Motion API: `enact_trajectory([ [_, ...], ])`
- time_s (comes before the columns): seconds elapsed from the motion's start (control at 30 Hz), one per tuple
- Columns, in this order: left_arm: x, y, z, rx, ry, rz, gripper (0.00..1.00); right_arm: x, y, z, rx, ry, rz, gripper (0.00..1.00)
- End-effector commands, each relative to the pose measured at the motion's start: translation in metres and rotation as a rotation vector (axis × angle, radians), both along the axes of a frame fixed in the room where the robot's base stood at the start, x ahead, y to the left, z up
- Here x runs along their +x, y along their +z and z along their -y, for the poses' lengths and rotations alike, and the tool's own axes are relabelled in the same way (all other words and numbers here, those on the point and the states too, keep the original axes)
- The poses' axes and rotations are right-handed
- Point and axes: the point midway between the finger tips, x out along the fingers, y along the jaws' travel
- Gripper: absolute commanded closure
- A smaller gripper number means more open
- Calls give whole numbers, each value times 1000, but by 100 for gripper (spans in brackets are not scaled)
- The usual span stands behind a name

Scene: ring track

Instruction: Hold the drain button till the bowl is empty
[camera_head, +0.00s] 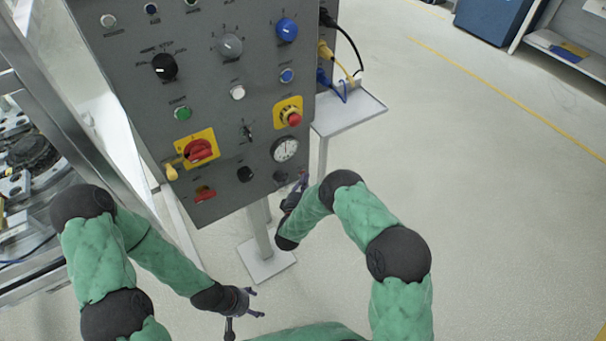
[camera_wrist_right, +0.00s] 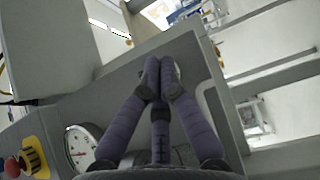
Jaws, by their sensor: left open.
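The grey control panel (camera_head: 226,120) carries several knobs and buttons; their labels are too small to read, so I cannot tell which is the drain button. My right gripper (camera_head: 302,182) is at the panel's lower right edge, below the gauge. In the right wrist view its fingers (camera_wrist_right: 163,68) come together at the tips, in front of a small, mostly hidden round part on the panel face. I cannot tell if they touch it. My left gripper (camera_head: 252,303) is open and empty, low in front of the panel and apart from it. I can make out no bowl.
A round gauge (camera_head: 285,148) and a red mushroom button on yellow (camera_head: 291,116) sit near my right gripper. A small side shelf (camera_head: 350,112) with cables is right of the panel. A metal-framed machine (camera_head: 40,150) stands left. The floor at right is clear.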

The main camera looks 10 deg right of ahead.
Motion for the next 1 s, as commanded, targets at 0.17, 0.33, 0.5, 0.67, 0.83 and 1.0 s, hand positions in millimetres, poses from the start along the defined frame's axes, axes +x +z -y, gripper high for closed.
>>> enact_trajectory([
  [0.17,0,2,0,0,0,0,34,-4,1,1,0,0,0,100],
  [0.33,0,6,0,0,0,0,34,-11,1,4,0,0,0,100],
  [0.5,0,6,0,0,0,0,34,-15,1,6,0,0,1,100],
  [0.67,0,6,0,0,0,0,34,-15,0,6,0,0,1,100],
  [0.83,0,8,0,0,0,0,34,-20,0,7,0,0,-1,100],
  [1.0,0,14,0,0,0,0,34,-33,1,12,-1,-1,-2,100],
])
